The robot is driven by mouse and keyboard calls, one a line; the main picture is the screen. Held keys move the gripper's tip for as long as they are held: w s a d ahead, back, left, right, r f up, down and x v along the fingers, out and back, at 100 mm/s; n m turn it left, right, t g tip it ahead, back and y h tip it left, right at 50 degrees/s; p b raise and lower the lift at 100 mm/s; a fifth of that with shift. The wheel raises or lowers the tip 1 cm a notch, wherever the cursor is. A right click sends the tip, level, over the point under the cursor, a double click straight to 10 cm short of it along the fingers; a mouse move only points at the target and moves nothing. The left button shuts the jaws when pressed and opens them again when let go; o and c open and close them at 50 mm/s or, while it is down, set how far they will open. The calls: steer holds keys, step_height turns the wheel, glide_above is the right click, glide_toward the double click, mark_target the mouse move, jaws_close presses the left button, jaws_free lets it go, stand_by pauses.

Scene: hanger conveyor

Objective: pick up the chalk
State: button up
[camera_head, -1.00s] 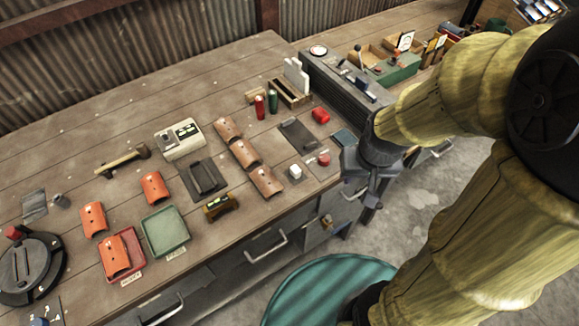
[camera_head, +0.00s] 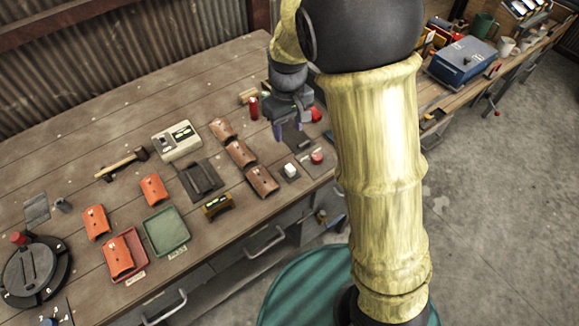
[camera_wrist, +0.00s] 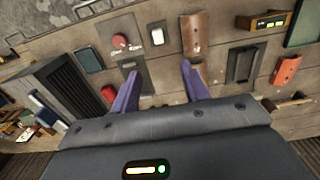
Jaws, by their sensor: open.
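A small white block (camera_head: 290,170), which looks like the chalk, sits on a dark square pad near the front edge of the workbench. It also shows in the wrist view (camera_wrist: 157,37), near the top and beyond the fingertips. My gripper (camera_head: 291,131) is above the bench, farther back than the white block. In the wrist view, its two purple fingers (camera_wrist: 160,72) are spread apart with nothing between them. The fingers and the block are apart.
A red knob (camera_head: 317,156) sits to the block's right, and several brown curved tiles (camera_head: 262,181) lie to its left. A red cylinder (camera_head: 253,107) stands near my gripper. A dark ribbed unit (camera_wrist: 78,92) is at left in the wrist view.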

stand_by(0.3)
steer(key=p, duration=0.2)
glide_above(290, 167)
steer(key=f, duration=1.2)
steer(key=shift+a+f, duration=0.1)
steer(key=shift+a, duration=0.1)
steer(key=shift+s+d+f, duration=0.1)
steer(key=shift+f, duration=0.35)
steer(key=shift+d+f+p, duration=0.1)
steer(key=shift+f+p, duration=0.8)
steer(key=shift+f, duration=1.25)
